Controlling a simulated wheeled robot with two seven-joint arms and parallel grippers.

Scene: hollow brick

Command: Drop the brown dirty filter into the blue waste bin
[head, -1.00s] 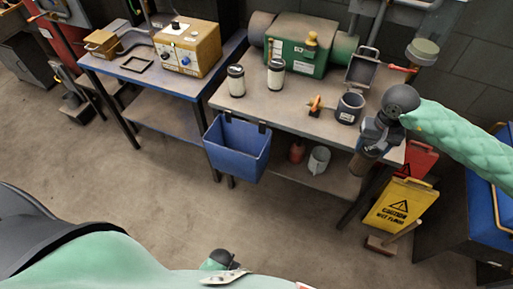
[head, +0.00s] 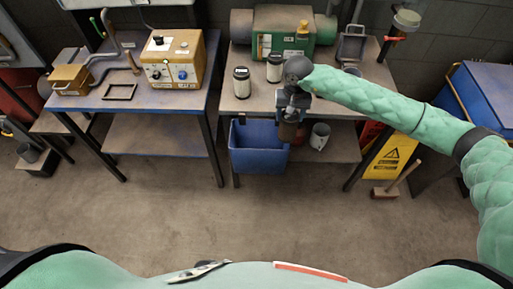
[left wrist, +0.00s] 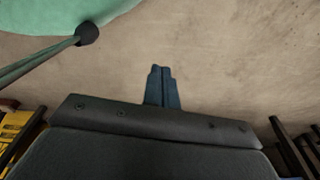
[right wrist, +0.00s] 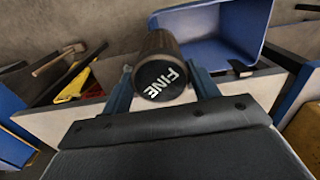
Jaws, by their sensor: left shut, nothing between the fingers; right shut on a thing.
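The brown filter (head: 288,131) hangs from my right gripper (head: 290,108), which is shut on it. In the right wrist view the filter (right wrist: 158,48) sits between the fingers, its dark end marked "FINE" towards the camera. The blue waste bin (head: 252,157) hangs on the front edge of the right-hand bench. In the head view the filter overlaps the bin's right side; in the right wrist view the open bin (right wrist: 216,55) lies just right of and behind it. Their height gap is unclear. My left gripper (left wrist: 162,78) is shut and empty above bare floor.
Two white filters with dark caps (head: 241,83) (head: 274,68) stand on the right bench (head: 330,95), near a green machine (head: 283,32). A grey pot (head: 320,136) stands on the shelf below. A yellow caution sign (head: 390,160) stands right. The floor in front is clear.

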